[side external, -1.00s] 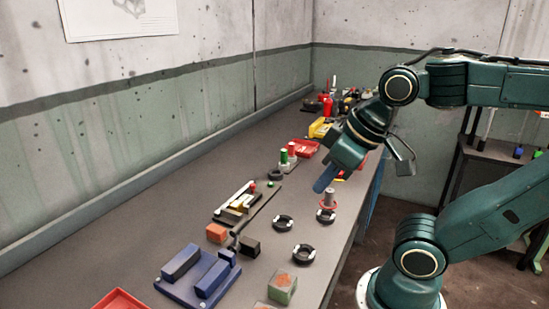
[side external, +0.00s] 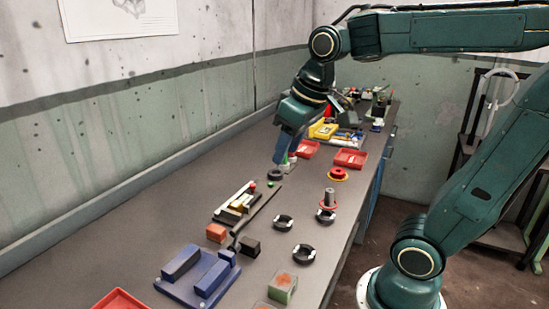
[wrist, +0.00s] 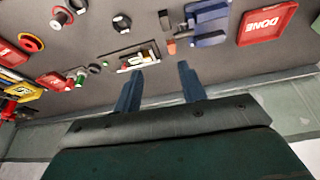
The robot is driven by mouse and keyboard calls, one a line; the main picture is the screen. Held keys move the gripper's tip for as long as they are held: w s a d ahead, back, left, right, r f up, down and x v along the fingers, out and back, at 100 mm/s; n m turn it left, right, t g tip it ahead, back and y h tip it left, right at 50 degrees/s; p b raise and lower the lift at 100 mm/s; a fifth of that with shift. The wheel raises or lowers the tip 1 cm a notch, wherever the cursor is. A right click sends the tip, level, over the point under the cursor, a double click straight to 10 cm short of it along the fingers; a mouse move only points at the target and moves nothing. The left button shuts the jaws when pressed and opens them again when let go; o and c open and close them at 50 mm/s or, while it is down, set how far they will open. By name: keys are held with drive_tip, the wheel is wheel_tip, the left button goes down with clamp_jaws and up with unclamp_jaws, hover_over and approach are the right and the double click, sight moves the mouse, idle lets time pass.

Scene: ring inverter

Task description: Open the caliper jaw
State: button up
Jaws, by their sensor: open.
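What looks like the caliper (side external: 236,202) lies on the bench, a dark base with a white bar and small yellow and black blocks. It also shows in the wrist view (wrist: 134,60), beyond my fingertips and slightly left. I cannot tell how far apart its jaws are. A dark rod with a green end (side external: 262,203) lies along its right side. My gripper (side external: 279,160) is open and empty, fingers pointing down, above the bench and farther back than the caliper. In the wrist view both fingers (wrist: 160,66) stand apart with nothing between them.
A black ring (side external: 275,174) sits below my fingers. A blue fixture (side external: 196,278), an orange block (side external: 216,232) and a black block (side external: 250,246) stand in front. Black rings and a post (side external: 328,197) stand right. Red trays (side external: 350,158) lie behind. The left strip along the wall is clear.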

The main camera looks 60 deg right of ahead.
drive_tip(key=w+d+g, duration=0.1)
drive_tip(key=w+d, duration=0.3)
drive_tip(key=w, duration=0.3)
drive_tip(key=m+g, duration=0.2)
drive_tip(key=g, duration=0.1)
hover_over(252, 184)
wheel_tip(252, 184, down, 12)
drive_tip(key=r, duration=0.1)
drive_tip(key=shift+f+y, duration=0.25)
drive_tip(key=shift+y, duration=0.05)
drive_tip(key=shift+f, duration=0.1)
drive_tip(key=shift+f, duration=6.8)
clamp_jaws()
